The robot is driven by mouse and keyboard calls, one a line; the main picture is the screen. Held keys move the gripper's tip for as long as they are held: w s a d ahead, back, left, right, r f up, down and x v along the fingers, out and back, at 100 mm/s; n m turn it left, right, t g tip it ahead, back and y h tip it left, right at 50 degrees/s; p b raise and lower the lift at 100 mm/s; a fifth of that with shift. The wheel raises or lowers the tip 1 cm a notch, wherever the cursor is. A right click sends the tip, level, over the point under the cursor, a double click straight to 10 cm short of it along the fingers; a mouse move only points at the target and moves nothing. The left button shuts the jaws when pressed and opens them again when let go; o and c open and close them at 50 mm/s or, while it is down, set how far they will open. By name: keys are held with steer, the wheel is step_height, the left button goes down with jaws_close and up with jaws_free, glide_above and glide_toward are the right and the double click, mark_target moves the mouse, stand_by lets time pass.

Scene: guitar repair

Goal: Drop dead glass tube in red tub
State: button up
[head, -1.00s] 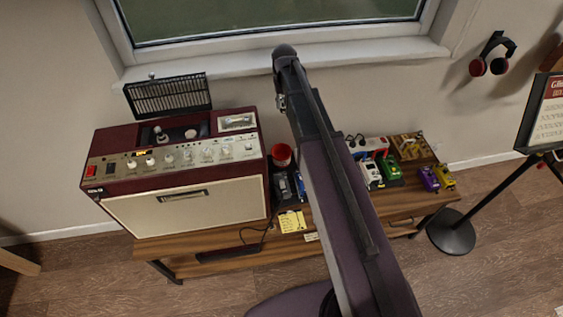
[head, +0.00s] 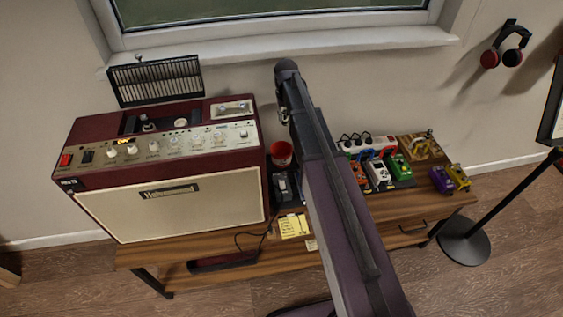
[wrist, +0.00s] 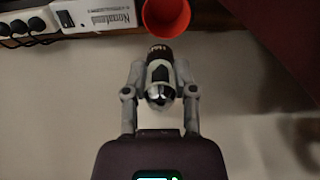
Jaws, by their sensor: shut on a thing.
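In the wrist view my gripper (wrist: 160,76) is shut on a glass tube (wrist: 158,92). The tube has a silvery domed end towards the camera and a dark base with pins at its far end. The red tub (wrist: 166,16) shows at the top of the wrist view, just beyond the tube's base, with its open mouth visible. The held tube is apart from it in the picture; the height between them is unclear. In the head view the red tub (head: 281,154) stands right of the amplifier.
A maroon amplifier (head: 165,205) with an open top fills the bench's left side. A black grille (head: 156,81) stands behind it. Several pedals (head: 378,173), a white power strip (head: 378,140) and a yellow note (head: 293,226) lie on the wooden bench (head: 408,207). A window sill is behind.

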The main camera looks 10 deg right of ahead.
step_height(320, 180, down, 6)
steer(key=w+b, duration=0.1)
steer(key=b, duration=0.4)
steer(key=shift+w+d+f, duration=0.2)
steer(key=shift+w+d, duration=0.05)
steer(key=shift+d, duration=0.05)
step_height(320, 180, down, 6)
steer(key=b, duration=0.6)
stand_by(0.5)
steer(key=o, duration=0.9)
steer(key=shift+o, duration=0.2)
steer(key=shift+r, duration=0.2)
